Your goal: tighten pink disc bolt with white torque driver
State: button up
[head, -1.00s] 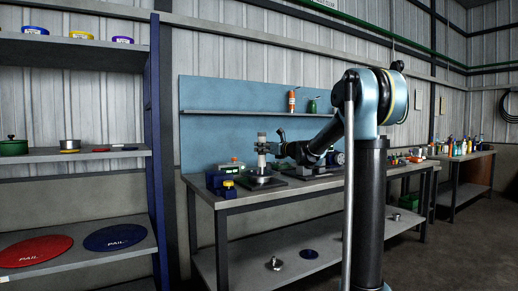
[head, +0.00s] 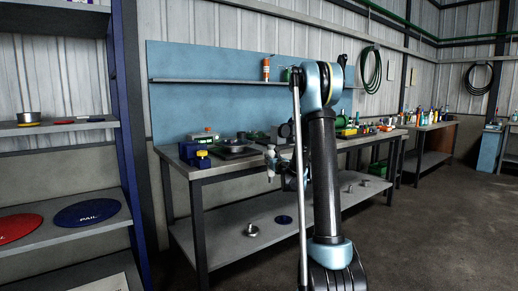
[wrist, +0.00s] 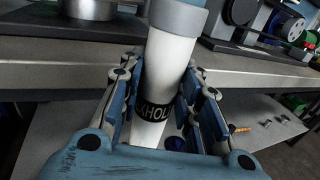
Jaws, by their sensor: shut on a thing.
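My gripper (wrist: 160,110) is shut on a white cylindrical tool (wrist: 168,60), apparently the white torque driver. The tool is slightly tilted in the wrist view. In the head view the tool (head: 270,158) is small, held at the bench's front edge, with the gripper partly hidden behind my arm. I cannot make out a pink disc bolt in any view.
The workbench (head: 200,170) carries a dark flat base (head: 236,150) and a blue box with yellow parts (head: 201,160). Its lower shelf (head: 215,235) holds a blue disc (head: 283,219) and small metal parts (head: 252,230). A shelf rack (head: 125,130) stands at left. Floor at right is clear.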

jog(key=w+d+f+m+h, duration=0.2)
jog(key=w+d+f+h, duration=0.1)
jog(key=d+f, duration=0.4)
notch_tip(320, 180, down, 3)
jog(key=shift+d+r+m+h, duration=0.2)
jog(key=shift+m+h, duration=0.2)
jog(key=shift+h, duration=0.3)
